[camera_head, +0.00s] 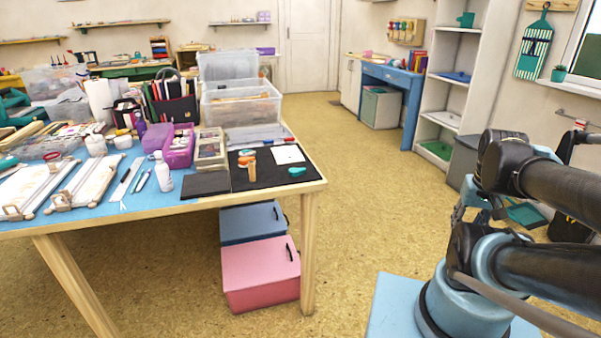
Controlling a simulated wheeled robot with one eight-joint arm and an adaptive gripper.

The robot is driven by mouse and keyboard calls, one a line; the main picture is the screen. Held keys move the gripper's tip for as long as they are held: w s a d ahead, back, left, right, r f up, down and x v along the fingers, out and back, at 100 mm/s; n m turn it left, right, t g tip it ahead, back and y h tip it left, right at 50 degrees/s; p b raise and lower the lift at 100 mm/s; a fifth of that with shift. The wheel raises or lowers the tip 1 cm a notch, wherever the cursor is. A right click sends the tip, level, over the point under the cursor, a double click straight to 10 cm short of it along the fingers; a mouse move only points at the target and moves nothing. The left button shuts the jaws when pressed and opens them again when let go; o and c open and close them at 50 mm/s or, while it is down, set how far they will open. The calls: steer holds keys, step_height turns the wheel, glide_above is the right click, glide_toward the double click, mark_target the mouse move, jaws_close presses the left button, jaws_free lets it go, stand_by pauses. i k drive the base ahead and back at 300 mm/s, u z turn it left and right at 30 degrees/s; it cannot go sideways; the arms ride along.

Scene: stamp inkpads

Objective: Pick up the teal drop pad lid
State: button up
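A small teal drop-shaped piece (297,171), which looks like the drop pad lid, lies on the black mat (270,179) near the right end of the table. It lies below a white sheet and to the right of a small orange-topped stack. Whether it sits on a pad is too small to tell. My folded arm is at the right. What seems to be my gripper (480,208) hangs among its dark links, well to the right of the table and apart from the lid. Its fingers are partly hidden and unclear.
The stack (247,160) and white sheet (288,154) stand close to the lid. A wooden box (210,150), purple bins (178,147) and clear crates (240,105) crowd the table. Pink (262,275) and blue boxes (252,221) are beneath it. The floor (365,215) between table and arm is clear.

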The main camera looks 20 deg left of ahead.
mark_target(293, 172)
steer(key=k, duration=0.75)
steer(key=u, duration=0.65)
steer(key=i, duration=0.5)
steer(key=u, duration=0.05)
